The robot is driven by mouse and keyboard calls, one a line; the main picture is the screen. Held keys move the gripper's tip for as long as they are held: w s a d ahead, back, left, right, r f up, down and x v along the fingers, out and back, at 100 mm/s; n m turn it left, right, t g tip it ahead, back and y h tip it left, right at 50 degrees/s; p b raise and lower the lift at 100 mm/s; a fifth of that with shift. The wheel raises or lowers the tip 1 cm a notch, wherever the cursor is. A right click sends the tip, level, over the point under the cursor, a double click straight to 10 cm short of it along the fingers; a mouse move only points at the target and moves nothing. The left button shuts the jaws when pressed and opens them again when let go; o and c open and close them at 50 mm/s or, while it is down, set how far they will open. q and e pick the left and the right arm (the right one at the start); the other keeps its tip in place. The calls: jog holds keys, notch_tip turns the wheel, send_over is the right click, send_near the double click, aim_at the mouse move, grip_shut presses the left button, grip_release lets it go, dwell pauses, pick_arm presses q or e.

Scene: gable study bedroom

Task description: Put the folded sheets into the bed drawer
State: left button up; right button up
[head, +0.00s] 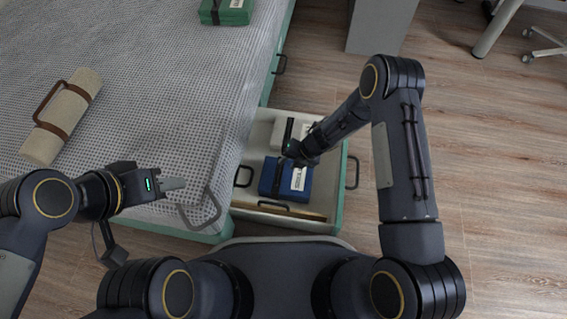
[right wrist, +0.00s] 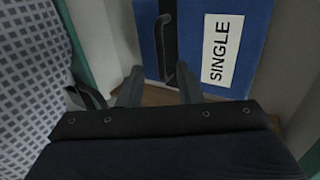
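The bed drawer (head: 339,195) stands pulled out beside the bed. In it lie a blue folded bundle (head: 268,181) with a dark strap and a pale bundle (head: 277,131) behind it. The right wrist view shows the blue bundle (right wrist: 188,35) with its dark handle and a "SINGLE" label. My right gripper (head: 298,157) is down at the blue bundle; its fingers (right wrist: 160,88) are apart, with nothing clearly held between them. A green bundle (head: 234,10) with a dark strap lies on the bed's far edge. My left gripper (head: 174,184) is over the near bed edge, beside a grey loop handle; its finger gap is unclear.
A beige roll (head: 82,85) with brown straps lies on the bed (head: 150,80) at left. A grey cabinet (head: 382,24) and chair legs (head: 494,30) stand at the back. The wooden floor (head: 500,170) at right is clear.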

jog(key=w+d+r+m+t+h+p, duration=0.1)
jog(key=d+r+m+t+h, duration=0.1)
jog(key=d+r+m, duration=0.7)
jog(key=w+d+r+m+t+h, duration=0.15)
jog(key=d+r, duration=0.25)
jog(key=r, duration=0.8)
jog(key=w+d+r+m+t+h+p, duration=0.1)
jog(key=d+r+m+t, duration=0.2)
jog(key=d+r+m, duration=0.6)
jog(key=s+d+r+m+h, duration=0.25)
jog(key=s+r+m, duration=0.55)
jog(key=s, duration=0.4)
jog(key=s+a+r+m+g+y, duration=0.1)
jog(key=s+a+m+y, duration=0.1)
jog(key=s, duration=0.6)
jog(key=s+a+r+m+g+y, duration=0.1)
jog(key=s+a+r+m+y, duration=0.1)
jog(key=s+a+m, duration=0.3)
jog(key=s+m+y, duration=0.1)
jog(key=s, duration=0.3)
jog(key=shift+s+r, duration=0.15)
jog(key=shift+s, duration=0.1)
